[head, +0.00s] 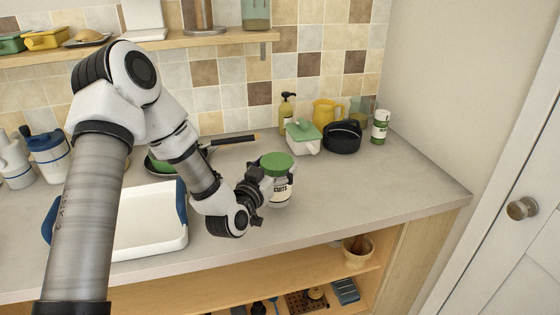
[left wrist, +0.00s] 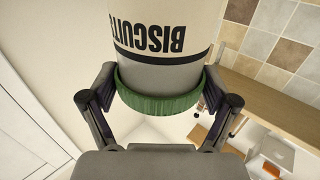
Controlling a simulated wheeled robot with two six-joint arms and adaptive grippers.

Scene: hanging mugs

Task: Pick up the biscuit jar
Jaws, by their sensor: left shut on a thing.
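The biscuit jar (head: 279,189) is off-white with a green lid and dark lettering. It is upright over the right part of the worktop; whether its base touches the surface I cannot tell. My left gripper (head: 262,190) reaches it from the left side. In the left wrist view the jar (left wrist: 165,65) appears upside down, with the lettering "BISCUITS" and a dark line. There the fingers of my left gripper (left wrist: 158,80) close on both sides of the jar near its green lid. My right gripper is not in view.
A white tray with blue handles (head: 150,225) lies left of the jar. A pan (head: 165,163), a green-lidded white dish (head: 302,138), a black pot (head: 343,138) and a yellow jug (head: 326,112) stand behind. The worktop (head: 385,190) right of the jar is clear.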

